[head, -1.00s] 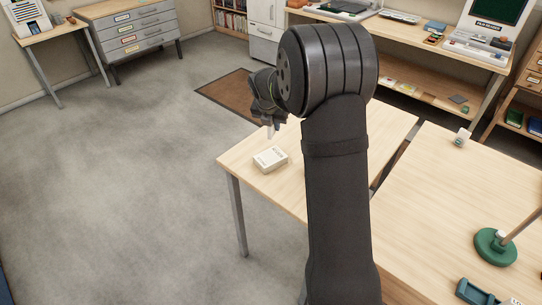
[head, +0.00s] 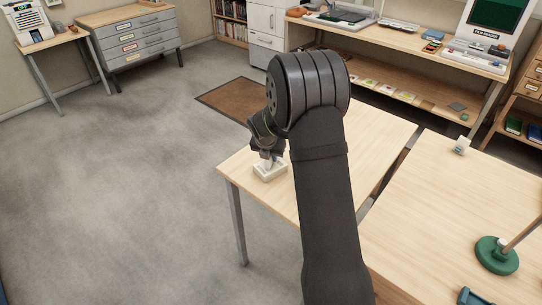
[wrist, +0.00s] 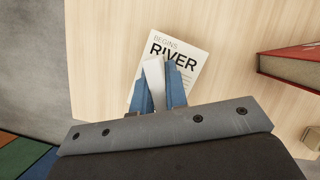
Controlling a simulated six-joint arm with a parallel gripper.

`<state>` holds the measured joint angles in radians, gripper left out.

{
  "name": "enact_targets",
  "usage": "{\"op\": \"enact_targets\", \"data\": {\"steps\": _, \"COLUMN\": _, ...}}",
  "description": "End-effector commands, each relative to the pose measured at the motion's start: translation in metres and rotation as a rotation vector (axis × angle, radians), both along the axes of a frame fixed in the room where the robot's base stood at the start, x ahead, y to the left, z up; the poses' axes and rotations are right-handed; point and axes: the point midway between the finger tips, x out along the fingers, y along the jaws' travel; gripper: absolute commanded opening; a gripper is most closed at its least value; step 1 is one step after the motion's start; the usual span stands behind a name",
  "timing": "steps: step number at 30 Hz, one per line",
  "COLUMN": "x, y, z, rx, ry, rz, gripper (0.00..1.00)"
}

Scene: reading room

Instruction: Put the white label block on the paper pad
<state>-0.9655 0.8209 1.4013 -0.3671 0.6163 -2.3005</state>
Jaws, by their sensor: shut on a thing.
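The paper pad (wrist: 186,46) is off-white with the printed words "BEGINS" and "RIVER". It lies near the left corner of the table, and in the head view the pad (head: 265,175) is partly hidden by my gripper (head: 268,157). In the wrist view my gripper (wrist: 157,82) has its blue fingers shut on the white label block (wrist: 154,76). The block is over the lower part of the pad in that view. I cannot tell whether it touches the pad.
A red book (wrist: 290,62) lies to the right of the pad in the wrist view, with a tan object (wrist: 312,136) below it. A green round base (head: 497,255) and a small white item (head: 462,145) stand on the right table. The floor is at left.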

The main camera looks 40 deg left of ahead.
Motion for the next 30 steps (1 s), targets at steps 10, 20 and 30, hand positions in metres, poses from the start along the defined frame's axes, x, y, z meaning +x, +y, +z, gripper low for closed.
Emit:
{"op": "enact_targets", "data": {"steps": 10, "x": 0.000, "y": 0.000, "z": -0.003, "rx": 0.000, "ry": 0.000, "rz": 0.000, "gripper": 0.35}}
{"op": "enact_targets", "data": {"steps": 20, "x": -0.001, "y": 0.000, "z": 0.005, "rx": 0.001, "ry": -0.001, "rz": 0.000, "gripper": 0.35}}
{"op": "enact_targets", "data": {"steps": 30, "x": -0.023, "y": -0.009, "z": 0.063, "rx": 0.003, "ry": -0.003, "rz": 0.001, "gripper": 0.35}}
